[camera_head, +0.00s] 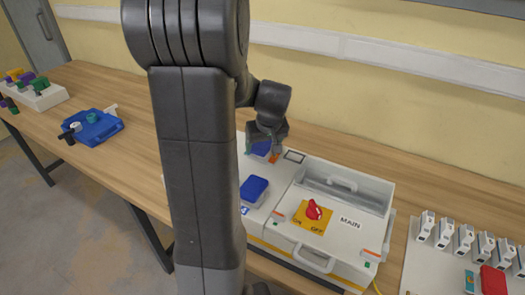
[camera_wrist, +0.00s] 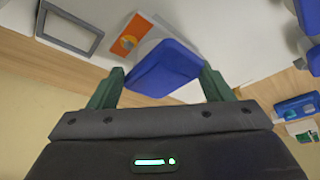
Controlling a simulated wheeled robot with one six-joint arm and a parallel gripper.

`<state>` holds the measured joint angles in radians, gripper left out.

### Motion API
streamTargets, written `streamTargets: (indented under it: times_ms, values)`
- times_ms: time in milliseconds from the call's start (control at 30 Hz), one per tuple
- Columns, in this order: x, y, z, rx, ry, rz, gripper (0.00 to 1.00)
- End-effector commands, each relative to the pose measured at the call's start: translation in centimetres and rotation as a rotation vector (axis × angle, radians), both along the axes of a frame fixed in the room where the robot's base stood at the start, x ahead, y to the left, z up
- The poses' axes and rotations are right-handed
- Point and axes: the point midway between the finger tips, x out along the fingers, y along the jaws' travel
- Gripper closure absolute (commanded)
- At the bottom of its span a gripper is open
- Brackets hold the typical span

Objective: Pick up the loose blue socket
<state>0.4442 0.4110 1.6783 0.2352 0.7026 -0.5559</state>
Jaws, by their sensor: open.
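A blue socket (camera_head: 260,149) with a pale side is at the back of the white box's left part, partly hidden behind my gripper (camera_head: 266,137). In the wrist view the same blue socket (camera_wrist: 163,68) lies between the two green fingers of my gripper (camera_wrist: 162,72). The fingers are apart, one on each side of it; I cannot tell whether either touches it. A second blue socket or cover (camera_head: 254,189) sits further forward on the white box. The lower left of the box is hidden behind my arm.
An empty grey frame (camera_wrist: 69,29) lies beside the blue socket. A blue tray (camera_head: 93,128) is further left; breakers (camera_head: 463,240) stand at right. Bare table (camera_head: 135,160) shows between.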

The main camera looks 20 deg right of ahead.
Motion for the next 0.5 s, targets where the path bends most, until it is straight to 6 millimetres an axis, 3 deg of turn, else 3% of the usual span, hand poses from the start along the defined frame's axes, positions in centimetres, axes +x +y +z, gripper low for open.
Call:
streamTargets:
  times_ms: [133, 367, 500]
  values:
    - [0.41, 0.01, -1.03, 0.000, 0.001, 0.000, 0.27]
    - [0.46, 0.00, -1.14, 0.000, 0.000, 0.001, 0.27]
    - [0.46, -0.01, -1.12, 0.000, 0.000, 0.001, 0.53]
